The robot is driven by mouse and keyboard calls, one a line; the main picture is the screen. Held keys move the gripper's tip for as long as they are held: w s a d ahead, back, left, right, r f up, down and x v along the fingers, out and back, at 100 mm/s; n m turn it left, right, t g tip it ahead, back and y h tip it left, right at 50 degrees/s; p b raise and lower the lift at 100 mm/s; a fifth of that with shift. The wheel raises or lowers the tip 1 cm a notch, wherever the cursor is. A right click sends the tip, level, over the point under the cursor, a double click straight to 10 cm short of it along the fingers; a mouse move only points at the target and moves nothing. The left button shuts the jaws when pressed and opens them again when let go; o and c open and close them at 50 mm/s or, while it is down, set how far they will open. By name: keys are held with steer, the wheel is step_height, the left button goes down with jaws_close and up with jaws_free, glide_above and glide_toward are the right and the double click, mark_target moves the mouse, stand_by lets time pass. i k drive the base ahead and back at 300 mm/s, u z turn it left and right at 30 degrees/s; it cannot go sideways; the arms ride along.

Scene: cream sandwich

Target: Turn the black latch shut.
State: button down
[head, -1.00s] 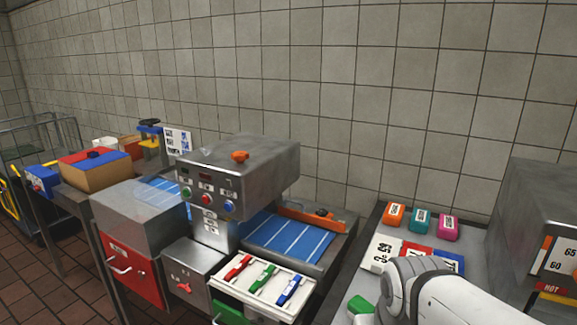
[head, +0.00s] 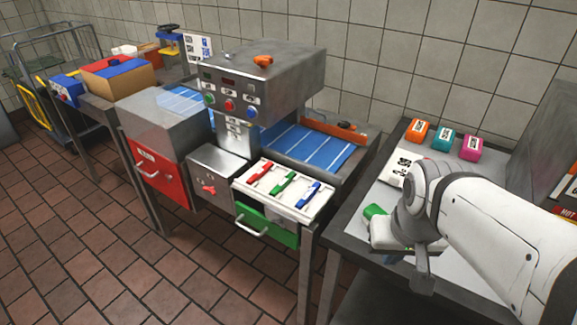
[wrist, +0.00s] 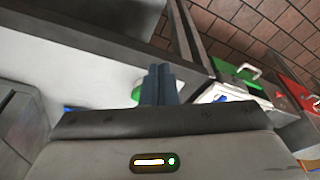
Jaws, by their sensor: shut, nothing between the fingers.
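I cannot make out a black latch in either view. My gripper (wrist: 160,84) is shut and empty in the wrist view, its two dark fingers side by side. In the head view my gripper (head: 421,275) hangs at the end of my white arm, over the near edge of the right-hand bench; its fingertips are hard to make out there. In the wrist view a green thing (wrist: 138,92) shows partly behind the fingers.
A steel machine (head: 272,82) with an orange knob (head: 263,61) stands left. Below it are a red door (head: 160,175), a red handle (head: 209,189), a white tray (head: 247,185) of coloured levers and a green drawer (head: 268,227). Several coloured blocks stand at the bench's back. Open floor (head: 90,240) lies left.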

mark_target(279, 222)
steer(key=z, duration=0.95)
steer(key=k, duration=1.05)
steer(key=u, duration=1.15)
steer(key=i, duration=0.95)
steer(key=u, duration=0.05)
